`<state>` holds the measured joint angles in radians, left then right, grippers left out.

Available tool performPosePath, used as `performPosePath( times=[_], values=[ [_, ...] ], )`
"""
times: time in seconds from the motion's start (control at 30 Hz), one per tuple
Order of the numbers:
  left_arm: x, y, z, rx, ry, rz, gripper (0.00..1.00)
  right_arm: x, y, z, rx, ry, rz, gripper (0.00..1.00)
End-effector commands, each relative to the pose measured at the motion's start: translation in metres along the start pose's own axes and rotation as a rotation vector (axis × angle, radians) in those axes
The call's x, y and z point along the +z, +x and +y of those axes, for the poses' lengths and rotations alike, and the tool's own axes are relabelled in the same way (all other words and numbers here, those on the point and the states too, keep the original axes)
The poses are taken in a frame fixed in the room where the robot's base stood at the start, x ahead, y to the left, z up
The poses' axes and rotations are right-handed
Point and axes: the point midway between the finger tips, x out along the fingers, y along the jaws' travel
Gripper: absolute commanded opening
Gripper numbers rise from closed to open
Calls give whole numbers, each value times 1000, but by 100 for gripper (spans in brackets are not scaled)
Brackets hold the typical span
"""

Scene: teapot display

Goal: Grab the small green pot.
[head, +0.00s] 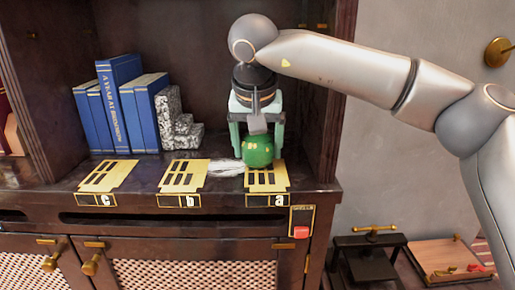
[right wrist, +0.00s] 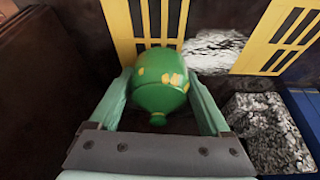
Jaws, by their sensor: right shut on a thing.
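The small green pot (head: 258,151) is round with yellow patches and is over the gold plate marked a (head: 267,178) on the shelf. My right gripper (head: 257,140) reaches down from above with its two fingers on either side of the pot. In the right wrist view the green pot (right wrist: 158,88) sits between the pale green fingers (right wrist: 160,105), which are shut on it. Whether the pot's underside touches the plate is hard to tell. My left gripper is not in view.
Gold plates b (head: 184,176) and c (head: 108,177) lie bare to the left. A whitish patch (head: 226,168) lies beside plate a. Blue books (head: 120,105) and a speckled stone bookend (head: 176,122) stand behind. The cabinet's side post (head: 334,110) is close on the right.

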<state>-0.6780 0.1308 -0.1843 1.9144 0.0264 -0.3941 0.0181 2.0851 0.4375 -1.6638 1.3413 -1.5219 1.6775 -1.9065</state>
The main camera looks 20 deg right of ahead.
Motion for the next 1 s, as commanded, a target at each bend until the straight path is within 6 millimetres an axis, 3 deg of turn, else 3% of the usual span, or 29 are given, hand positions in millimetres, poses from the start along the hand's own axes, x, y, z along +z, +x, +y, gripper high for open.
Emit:
performPosePath(
  times=[0.03,0.33,0.73,0.9,1.0],
  values=[
    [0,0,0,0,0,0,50,0,0,0,0,0,0,45],
    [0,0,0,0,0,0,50,0,-1,0,-1,0,2,13],
    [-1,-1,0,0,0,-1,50,-4,-10,-1,-2,1,3,12],
    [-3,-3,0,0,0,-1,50,-14,-33,-1,-3,2,4,12],
    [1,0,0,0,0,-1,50,-5,-53,3,-4,-1,5,12]
  ],
)
